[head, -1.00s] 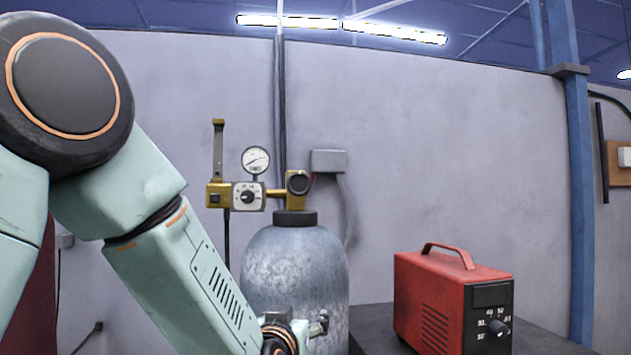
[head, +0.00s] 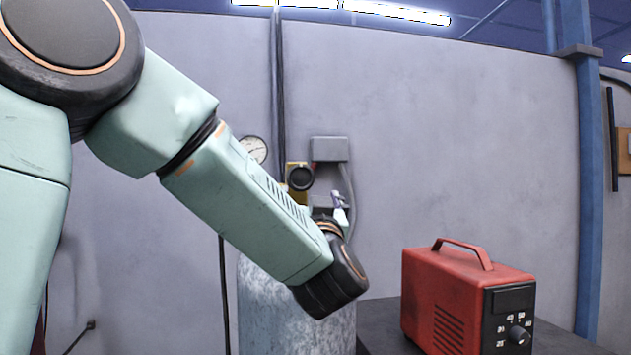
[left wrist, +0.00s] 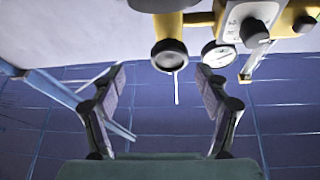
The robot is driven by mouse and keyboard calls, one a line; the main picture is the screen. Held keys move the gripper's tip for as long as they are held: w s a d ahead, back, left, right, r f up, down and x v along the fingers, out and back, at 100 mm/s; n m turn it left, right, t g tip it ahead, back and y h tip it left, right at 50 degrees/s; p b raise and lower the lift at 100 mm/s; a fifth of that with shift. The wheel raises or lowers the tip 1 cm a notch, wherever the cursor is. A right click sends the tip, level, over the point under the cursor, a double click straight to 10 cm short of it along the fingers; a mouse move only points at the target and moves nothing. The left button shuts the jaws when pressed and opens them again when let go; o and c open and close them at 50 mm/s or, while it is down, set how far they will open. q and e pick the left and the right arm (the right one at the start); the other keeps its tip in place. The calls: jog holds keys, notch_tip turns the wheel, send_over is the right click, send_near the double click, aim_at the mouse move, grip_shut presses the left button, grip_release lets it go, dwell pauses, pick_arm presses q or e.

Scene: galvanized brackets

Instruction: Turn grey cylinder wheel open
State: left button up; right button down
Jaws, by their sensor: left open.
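The grey cylinder (head: 290,325) stands behind my left arm, which covers its top and neck. Its dark round wheel (head: 300,178) sits on the brass valve (head: 290,168) above the arm. In the left wrist view the wheel (left wrist: 170,54) shows at the upper middle, just beyond the fingertips and roughly between them. My left gripper (left wrist: 158,76) is open and empty, apart from the wheel. In the head view only a small part of the left gripper (head: 340,208) shows past the wrist, below and right of the wheel. My right gripper is not in view.
A pressure gauge (head: 253,149) stands left of the wheel, and the arm hides most of the regulator. The regulator's dial (left wrist: 254,30) shows in the wrist view. A grey wall box (head: 329,149) is behind. A red machine (head: 465,300) stands on a dark table to the right.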

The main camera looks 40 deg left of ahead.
aim_at(301, 181)
pick_arm(q)
jog(key=shift+s+a+r+y+b, duration=0.2)
jog(key=shift+a+r+b, duration=0.1)
jog(key=shift+a, duration=0.15)
jog(key=shift+s+a+r+y+b, duration=0.2)
jog(key=shift+a+r, duration=0.1)
jog(key=shift+a, duration=0.1)
jog(key=x, duration=0.3)
jog(key=w+x, duration=0.1)
jog(key=x, duration=0.1)
jog(key=shift+w+f+p, duration=0.1)
jog(key=shift+f+p, duration=0.1)
jog(key=shift+p, duration=0.1)
jog(key=shift+w+a+r, duration=0.1)
jog(key=shift+a, duration=0.2)
jog(key=shift+a+r, duration=0.15)
jog(key=shift+s+r, duration=0.15)
jog(key=shift+s, duration=0.15)
jog(key=shift+w+d, duration=0.1)
jog(key=shift+d, duration=0.25)
jog(key=shift+w, duration=0.2)
jog(key=shift+c, duration=0.6)
jog(key=shift+w+a+f, duration=0.2)
jog(key=c, duration=0.3)
jog(key=shift+s+a, duration=0.1)
jog(key=shift+s, duration=0.15)
jog(key=c, duration=0.3)
jog(key=shift+r, duration=0.1)
jog(key=c, duration=0.5)
